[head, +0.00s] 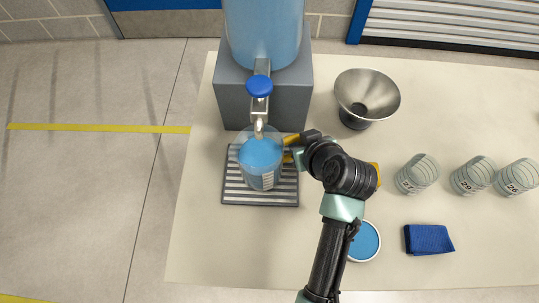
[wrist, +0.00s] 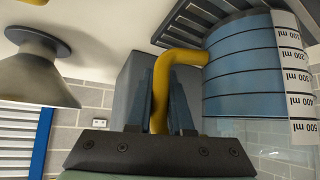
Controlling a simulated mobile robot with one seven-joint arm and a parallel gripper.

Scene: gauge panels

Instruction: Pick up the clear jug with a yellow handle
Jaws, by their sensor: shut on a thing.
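The clear jug (head: 261,160) holds blue liquid and appears upright over the slatted drip tray (head: 232,197), below the tap (head: 260,88) of the blue tank. In the wrist view the jug (wrist: 240,75) appears inverted, with a millilitre scale and a yellow handle (wrist: 161,80). My gripper (wrist: 163,95) is shut on this handle, one finger on each side of it. In the head view my gripper (head: 295,150) is at the jug's right side, partly hidden by my wrist. I cannot tell whether the jug touches the tray.
The blue tank (head: 264,30) stands on a grey block (head: 232,88) behind the jug. A metal funnel (head: 367,95) is at the back right. Several numbered cups (head: 417,174) stand at the right. A blue cloth (head: 428,239) and a blue-filled round container (head: 364,241) lie nearer the front.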

